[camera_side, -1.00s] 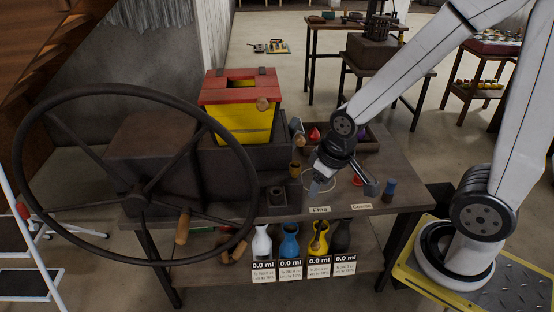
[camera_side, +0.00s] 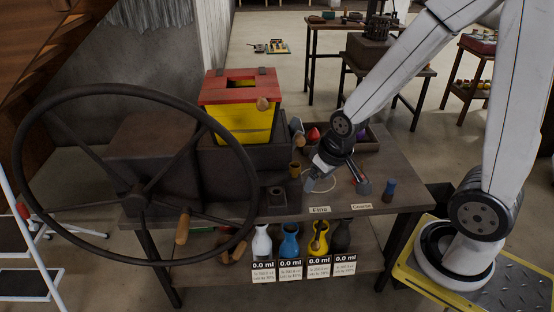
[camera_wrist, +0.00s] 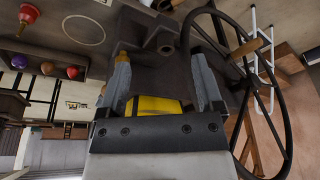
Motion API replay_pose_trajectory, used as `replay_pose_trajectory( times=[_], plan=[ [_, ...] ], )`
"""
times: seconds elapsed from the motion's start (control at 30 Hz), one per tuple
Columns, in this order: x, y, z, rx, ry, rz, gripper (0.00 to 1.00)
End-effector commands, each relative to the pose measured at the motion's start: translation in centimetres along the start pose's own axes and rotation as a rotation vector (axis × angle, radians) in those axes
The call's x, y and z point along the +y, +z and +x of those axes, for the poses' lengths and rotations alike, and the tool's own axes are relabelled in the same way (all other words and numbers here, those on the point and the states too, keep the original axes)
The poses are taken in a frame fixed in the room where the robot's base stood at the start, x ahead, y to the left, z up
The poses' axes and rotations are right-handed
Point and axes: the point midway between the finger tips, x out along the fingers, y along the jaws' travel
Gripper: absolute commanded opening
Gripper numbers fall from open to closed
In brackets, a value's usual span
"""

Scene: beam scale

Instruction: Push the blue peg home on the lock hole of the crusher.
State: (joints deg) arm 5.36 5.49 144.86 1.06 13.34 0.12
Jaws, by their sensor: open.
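The blue peg (camera_side: 388,190) stands upright on the right part of the bench, in front of the side camera's view of my arm. The crusher has a dark body (camera_side: 160,155), a large handwheel (camera_side: 136,196) and a yellow-and-red hopper (camera_side: 240,122). My gripper (camera_side: 337,186) is open and empty above the bench, left of the peg. Its spread fingers also show in the wrist view (camera_wrist: 160,62).
A white ring (camera_side: 320,179) is marked on the bench beneath my gripper. A tray (camera_side: 372,147) with coloured pieces lies behind my gripper. Several vases (camera_side: 290,241) stand on the lower shelf.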

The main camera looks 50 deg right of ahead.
Motion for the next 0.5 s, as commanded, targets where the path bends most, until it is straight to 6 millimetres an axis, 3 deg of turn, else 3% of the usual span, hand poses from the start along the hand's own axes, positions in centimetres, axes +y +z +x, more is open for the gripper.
replay_pose_trajectory(
  times=[0.3,0.5],
  plan=[
    [8.4,-2.4,5.2,0.127,0.084,0.274,0.85],
    [14.8,-2.0,8.3,0.214,0.164,0.446,0.85]
  ],
)
